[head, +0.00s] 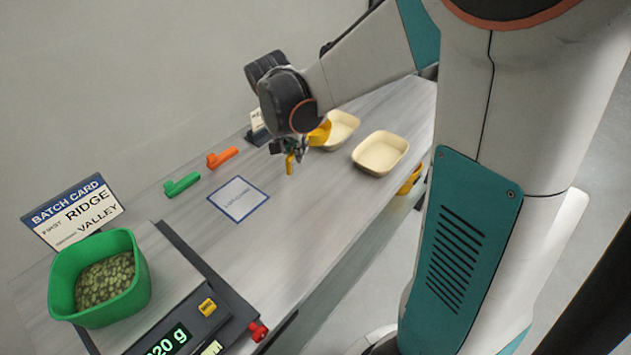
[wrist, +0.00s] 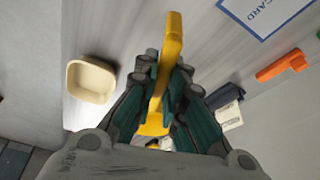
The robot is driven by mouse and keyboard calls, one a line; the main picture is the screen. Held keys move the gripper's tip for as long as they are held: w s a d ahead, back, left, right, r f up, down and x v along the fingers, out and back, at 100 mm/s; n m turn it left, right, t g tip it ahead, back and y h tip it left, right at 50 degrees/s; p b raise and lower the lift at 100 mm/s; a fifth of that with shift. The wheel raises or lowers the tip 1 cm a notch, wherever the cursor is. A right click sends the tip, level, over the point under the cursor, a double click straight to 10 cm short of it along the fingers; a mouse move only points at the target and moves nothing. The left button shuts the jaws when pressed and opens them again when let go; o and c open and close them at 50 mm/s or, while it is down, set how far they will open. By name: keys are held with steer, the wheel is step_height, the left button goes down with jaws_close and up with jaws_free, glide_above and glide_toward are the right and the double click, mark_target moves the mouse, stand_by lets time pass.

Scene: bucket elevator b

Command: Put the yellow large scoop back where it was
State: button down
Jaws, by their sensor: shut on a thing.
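My gripper (wrist: 165,85) is shut on the handle of the yellow scoop (wrist: 174,40) and holds it over the far part of the bench. In the head view the scoop's yellow bowl (head: 319,133) shows in front of a cream tray, and its handle end (head: 290,164) points down below my gripper (head: 291,148). I cannot tell whether the scoop touches the bench. An orange scoop (head: 222,157) and a green scoop (head: 182,184) lie to the left along the back of the bench. A white card with a blue border (head: 239,199) lies on the bench in front of them.
Two cream trays (head: 381,153) (head: 343,128) stand at the far right. A green tub (head: 142,282) of beans sits on a scale (head: 200,318) at the near left, beside a batch card (head: 76,211). A small dark stand (wrist: 227,97) is near my gripper. Mid-bench is clear.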

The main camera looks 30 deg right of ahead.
step_height(320, 180, up, 4)
steer(key=d+m+g+p, duration=0.1)
steer(key=d+m, duration=0.2)
steer(key=shift+h, duration=0.3)
steer(key=f+b, duration=0.2)
steer(key=f, duration=0.4)
steer(key=f+b, duration=0.2)
steer(key=f, duration=0.5)
steer(key=f+b, duration=0.3)
steer(key=f, duration=0.4)
steer(key=shift+s+a, duration=0.1)
steer(key=shift+s, duration=0.15)
steer(key=shift+r, duration=0.15)
steer(key=c, duration=2)
jaws_free()
steer(key=shift+f, duration=0.2)
steer(key=shift+c, duration=0.2)
steer(key=o, duration=0.4)
steer(key=shift+c, duration=0.2)
steer(key=shift+r, duration=0.1)
